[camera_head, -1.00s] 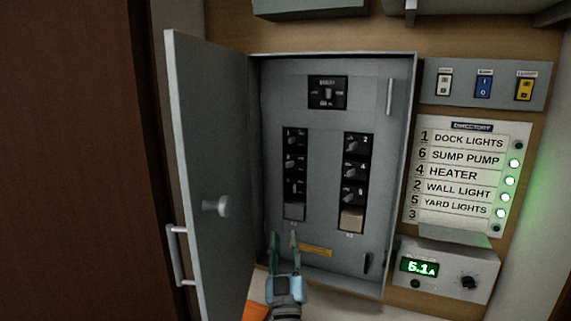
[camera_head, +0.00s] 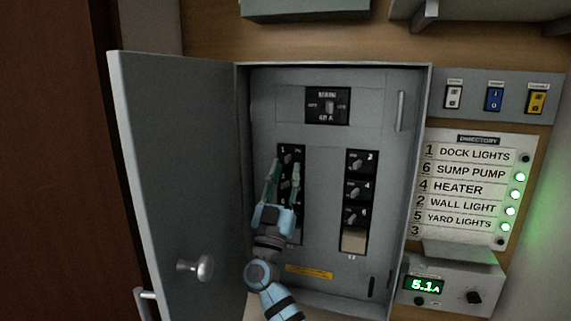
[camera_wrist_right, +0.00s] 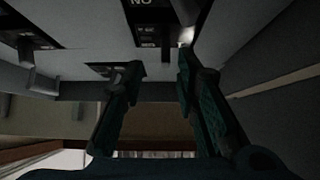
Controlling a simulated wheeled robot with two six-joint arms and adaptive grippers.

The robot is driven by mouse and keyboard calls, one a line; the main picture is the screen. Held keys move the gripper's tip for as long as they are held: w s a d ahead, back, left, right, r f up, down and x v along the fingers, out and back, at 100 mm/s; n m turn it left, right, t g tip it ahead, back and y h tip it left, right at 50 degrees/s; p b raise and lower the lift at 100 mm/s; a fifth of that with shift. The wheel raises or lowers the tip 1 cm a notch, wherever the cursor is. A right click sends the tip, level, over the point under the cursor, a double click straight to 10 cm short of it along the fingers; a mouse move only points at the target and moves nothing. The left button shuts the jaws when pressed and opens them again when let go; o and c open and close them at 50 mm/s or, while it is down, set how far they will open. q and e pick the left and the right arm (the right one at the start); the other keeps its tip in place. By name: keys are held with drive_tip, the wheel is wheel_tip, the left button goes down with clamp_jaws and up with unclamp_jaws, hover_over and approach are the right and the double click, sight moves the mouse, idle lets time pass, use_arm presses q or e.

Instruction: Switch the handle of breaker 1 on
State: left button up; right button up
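Breaker 1 (camera_head: 287,157) is the top one in the left column of black breakers inside the open grey panel. Its small grey handle shows just above and between my fingertips; I cannot tell its position surely. My right gripper (camera_head: 284,168) is open, its two green fingers pointing up in front of the left column. It covers much of the breakers below. In the right wrist view the two fingers (camera_wrist_right: 158,70) are apart with nothing between them; a black breaker face (camera_wrist_right: 152,18) is beyond them. My left gripper is not in view.
The cabinet door (camera_head: 180,180) with its knob stands open on the left. The right breaker column (camera_head: 357,188) and the main breaker (camera_head: 327,106) are nearby. The directory (camera_head: 468,190) has lamps, dark beside Dock Lights. A meter (camera_head: 425,285) reads 5.1 A.

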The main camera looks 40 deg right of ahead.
drive_tip(key=shift+w+d+r, duration=0.25)
drive_tip(key=shift+w+d, duration=0.05)
drive_tip(key=shift+w, duration=0.15)
drive_tip(key=shift+w+d+r, duration=0.25)
drive_tip(key=shift+w+d, duration=0.05)
drive_tip(key=shift+w, duration=0.15)
drive_tip(key=shift+s, duration=0.2)
clamp_jaws()
drive_tip(key=n+t+y+p, duration=0.1)
drive_tip(key=t+y+p, duration=0.1)
drive_tip(key=n+t+y+p, duration=0.1)
drive_tip(key=t+y+p, duration=0.1)
drive_tip(key=s+d+n+t+y+p, duration=0.1)
drive_tip(key=t+p, duration=0.1)
drive_tip(key=shift+r+n+y, duration=0.35)
drive_tip(key=shift+n+y, duration=0.05)
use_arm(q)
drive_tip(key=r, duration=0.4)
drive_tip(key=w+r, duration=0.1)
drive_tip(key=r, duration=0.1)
use_arm(e)
drive_tip(key=shift+f+t+y, duration=0.2)
drive_tip(key=shift+t+y, duration=0.5)
drive_tip(key=shift+y, duration=0.1)
drive_tip(key=shift+n, duration=0.3)
unclamp_jaws()
drive_tip(key=shift+d+f, duration=0.1)
